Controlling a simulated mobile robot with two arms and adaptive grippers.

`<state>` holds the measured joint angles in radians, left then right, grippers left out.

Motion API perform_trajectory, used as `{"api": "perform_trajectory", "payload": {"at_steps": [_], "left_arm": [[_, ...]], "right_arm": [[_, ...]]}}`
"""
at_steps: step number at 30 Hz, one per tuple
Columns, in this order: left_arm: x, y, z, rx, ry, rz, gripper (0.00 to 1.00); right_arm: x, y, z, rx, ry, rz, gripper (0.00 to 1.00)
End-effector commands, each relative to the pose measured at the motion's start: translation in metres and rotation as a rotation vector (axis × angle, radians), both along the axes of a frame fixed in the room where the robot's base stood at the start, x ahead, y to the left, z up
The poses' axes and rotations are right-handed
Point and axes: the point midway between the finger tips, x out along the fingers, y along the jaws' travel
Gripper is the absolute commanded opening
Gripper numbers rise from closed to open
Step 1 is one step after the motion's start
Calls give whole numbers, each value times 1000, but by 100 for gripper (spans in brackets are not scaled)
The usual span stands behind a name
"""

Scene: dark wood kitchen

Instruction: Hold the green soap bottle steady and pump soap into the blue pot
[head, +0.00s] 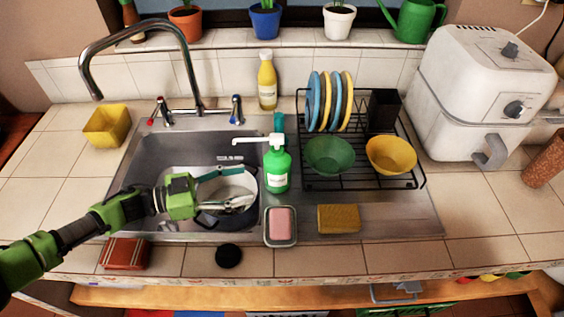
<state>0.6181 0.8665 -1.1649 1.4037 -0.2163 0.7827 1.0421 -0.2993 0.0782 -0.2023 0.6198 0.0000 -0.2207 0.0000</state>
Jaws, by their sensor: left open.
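The green soap bottle (278,171) stands upright on the steel ledge right of the sink basin. Its white pump nozzle points left over the basin. A pot (247,212) with a dark blue outside and pale inside sits in the sink, left of the bottle and partly hidden by my left gripper. My left gripper (240,187) is open over the pot, its fingers reaching right toward the bottle with a gap between them. It does not hold the bottle. My right gripper is not in view.
A pink soap dish (280,225) and a yellow sponge (338,218) lie in front of the bottle. A dish rack (402,181) with bowls and plates stands to the right. The faucet (190,70) arches behind the sink. A yellow bottle (267,82) stands behind.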

Motion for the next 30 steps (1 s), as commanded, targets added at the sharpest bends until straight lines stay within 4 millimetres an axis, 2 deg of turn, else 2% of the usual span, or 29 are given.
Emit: {"api": "perform_trajectory", "payload": {"at_steps": [12,18,24,30], "left_arm": [[16,-56,-6,-2,-1,-2,57],[24,-78,-7,-1,0,-1,57],[27,-88,-8,-1,-1,-1,57],[28,-89,-9,0,-1,0,57]], "right_arm": [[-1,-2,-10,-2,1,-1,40],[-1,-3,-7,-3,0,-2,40],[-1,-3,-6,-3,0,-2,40],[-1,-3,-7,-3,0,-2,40]]}}
